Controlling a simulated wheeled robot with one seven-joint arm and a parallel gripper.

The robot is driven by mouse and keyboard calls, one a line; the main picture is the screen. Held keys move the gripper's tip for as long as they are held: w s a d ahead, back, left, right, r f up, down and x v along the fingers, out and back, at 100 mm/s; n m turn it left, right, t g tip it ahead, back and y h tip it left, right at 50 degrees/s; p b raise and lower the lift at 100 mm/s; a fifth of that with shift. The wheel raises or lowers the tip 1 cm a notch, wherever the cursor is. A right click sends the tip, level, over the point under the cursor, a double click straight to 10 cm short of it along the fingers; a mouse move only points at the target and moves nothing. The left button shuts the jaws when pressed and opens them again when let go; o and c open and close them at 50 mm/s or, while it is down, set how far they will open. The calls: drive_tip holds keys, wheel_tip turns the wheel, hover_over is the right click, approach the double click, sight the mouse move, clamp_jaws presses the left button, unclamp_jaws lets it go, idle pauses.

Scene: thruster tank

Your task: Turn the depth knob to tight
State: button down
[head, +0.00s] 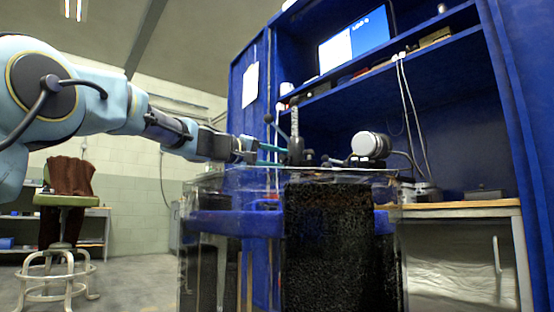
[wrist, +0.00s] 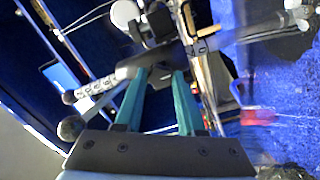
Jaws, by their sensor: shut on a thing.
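My gripper (head: 286,155) has teal fingers and reaches in from the left, just above the tank's top edge, to the metal clamp post (head: 295,122). In the wrist view the fingers of my gripper (wrist: 161,72) close at the clamp on a small dark part, which I take as the depth knob. The fingertips and clamp hide most of it, so its turn cannot be read. Ball-ended levers (wrist: 68,128) stick out from the clamp to the left of the fingers.
The clear tank (head: 230,185) holds a large black porous block (head: 330,245). A white-capped cylinder (head: 369,145) sits right of the post. A blue shelf unit with a lit screen (head: 355,40) stands behind. A stool (head: 58,200) stands at the left, on open floor.

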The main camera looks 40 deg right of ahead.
drive_tip(key=c, duration=0.5)
unclamp_jaws()
drive_tip(key=a, duration=0.3)
drive_tip(key=a+p, duration=0.1)
drive_tip(key=a, duration=0.6)
drive_tip(key=shift+w+a+p, duration=0.1)
drive_tip(key=shift+w+p, duration=0.2)
drive_tip(key=shift+a, duration=0.3)
